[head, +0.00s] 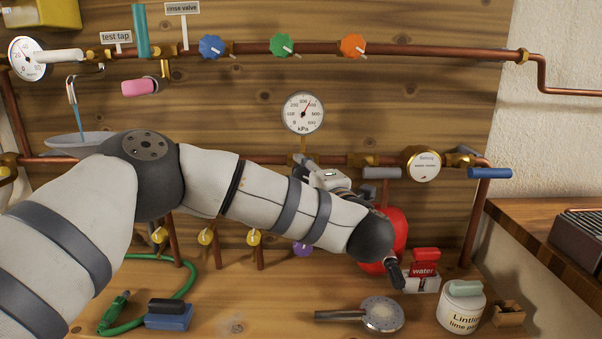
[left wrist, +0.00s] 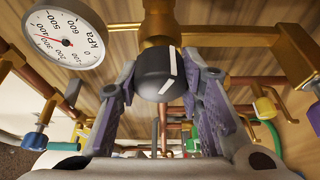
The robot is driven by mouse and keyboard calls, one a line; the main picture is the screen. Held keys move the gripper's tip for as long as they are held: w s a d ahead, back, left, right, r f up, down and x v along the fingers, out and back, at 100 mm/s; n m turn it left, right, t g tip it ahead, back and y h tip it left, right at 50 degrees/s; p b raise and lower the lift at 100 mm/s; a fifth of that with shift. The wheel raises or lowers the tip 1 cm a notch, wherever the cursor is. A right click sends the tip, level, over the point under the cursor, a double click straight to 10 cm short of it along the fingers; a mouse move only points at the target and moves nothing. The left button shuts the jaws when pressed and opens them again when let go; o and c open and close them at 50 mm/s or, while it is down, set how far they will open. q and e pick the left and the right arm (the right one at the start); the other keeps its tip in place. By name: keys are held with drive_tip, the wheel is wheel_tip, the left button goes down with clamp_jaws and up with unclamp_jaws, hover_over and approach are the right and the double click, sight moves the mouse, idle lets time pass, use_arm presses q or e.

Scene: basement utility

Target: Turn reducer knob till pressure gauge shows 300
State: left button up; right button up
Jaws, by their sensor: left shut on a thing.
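The pressure gauge (head: 303,113) marked kPa is on the wooden wall, above the lower copper pipe. Its red needle points up and slightly right; in the left wrist view the gauge (left wrist: 66,38) has the needle around the 300 to 400 marks, too small to read exactly. The reducer knob (left wrist: 152,74) is black with a white mark, below a brass body. My left gripper (left wrist: 160,84) has one finger on each side of the knob and is shut on it. In the head view my left gripper (head: 328,180) is below the gauge, with the knob hidden. My right gripper is out of view.
Blue (head: 211,46), green (head: 282,44) and orange (head: 352,46) valve knobs line the upper pipe. A round brass meter (head: 423,165) and a blue lever (head: 490,173) are to the right. A red vessel (head: 397,226) is partly behind my arm. A shower head (head: 382,315) lies below.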

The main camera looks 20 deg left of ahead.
use_arm(q)
drive_tip(key=shift+n+h, duration=0.3)
drive_tip(key=shift+n, duration=0.2)
drive_tip(key=shift+d, duration=0.1)
drive_tip(key=o, duration=1.2)
drive_tip(key=shift+c, duration=0.2)
drive_tip(key=v, duration=1.2)
drive_tip(key=shift+w+r, duration=0.1)
